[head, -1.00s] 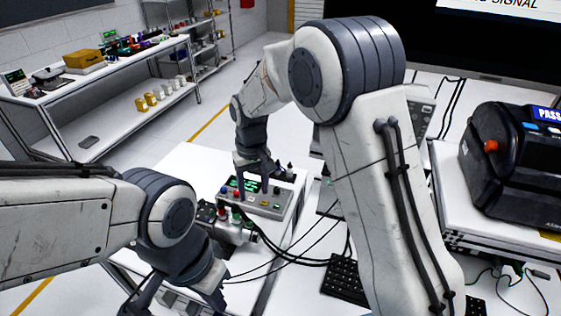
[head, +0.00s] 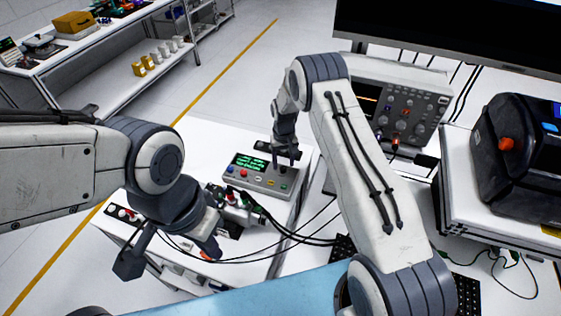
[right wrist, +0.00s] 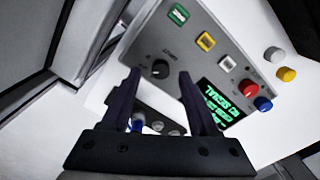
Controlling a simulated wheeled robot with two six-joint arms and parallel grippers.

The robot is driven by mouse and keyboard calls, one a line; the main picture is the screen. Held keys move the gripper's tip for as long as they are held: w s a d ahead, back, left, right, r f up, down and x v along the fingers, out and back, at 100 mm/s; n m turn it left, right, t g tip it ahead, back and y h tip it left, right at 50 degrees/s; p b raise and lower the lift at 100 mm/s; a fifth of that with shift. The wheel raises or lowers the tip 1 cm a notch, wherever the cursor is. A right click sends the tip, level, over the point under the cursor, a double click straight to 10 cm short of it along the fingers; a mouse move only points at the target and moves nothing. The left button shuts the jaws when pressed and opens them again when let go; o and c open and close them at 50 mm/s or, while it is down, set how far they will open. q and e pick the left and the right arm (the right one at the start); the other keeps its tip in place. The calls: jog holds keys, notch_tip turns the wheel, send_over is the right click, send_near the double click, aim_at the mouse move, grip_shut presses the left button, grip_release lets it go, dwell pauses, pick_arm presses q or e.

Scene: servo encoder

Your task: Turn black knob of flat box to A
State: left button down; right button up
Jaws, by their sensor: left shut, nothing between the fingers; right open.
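The flat grey box (head: 262,178) lies on the white table with a lit green display. In the right wrist view its panel (right wrist: 185,38) carries a black knob (right wrist: 160,68), coloured square buttons and several round caps. My right gripper (head: 287,157) is over the box's right part in the head view. In the right wrist view its open fingers (right wrist: 160,76) point at the panel, with the black knob between or just beyond their tips; contact is unclear. My left gripper (head: 209,247) is low at the table's front left, shut and empty, its fingertips hard to make out.
A small device (head: 238,205) with black cables stands just in front of the box. An oscilloscope (head: 400,115) stands behind to the right, and a black case (head: 520,160) sits further right. The white table (head: 205,150) is clear left of the box.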

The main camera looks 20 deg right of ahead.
jog(key=shift+f, duration=0.85)
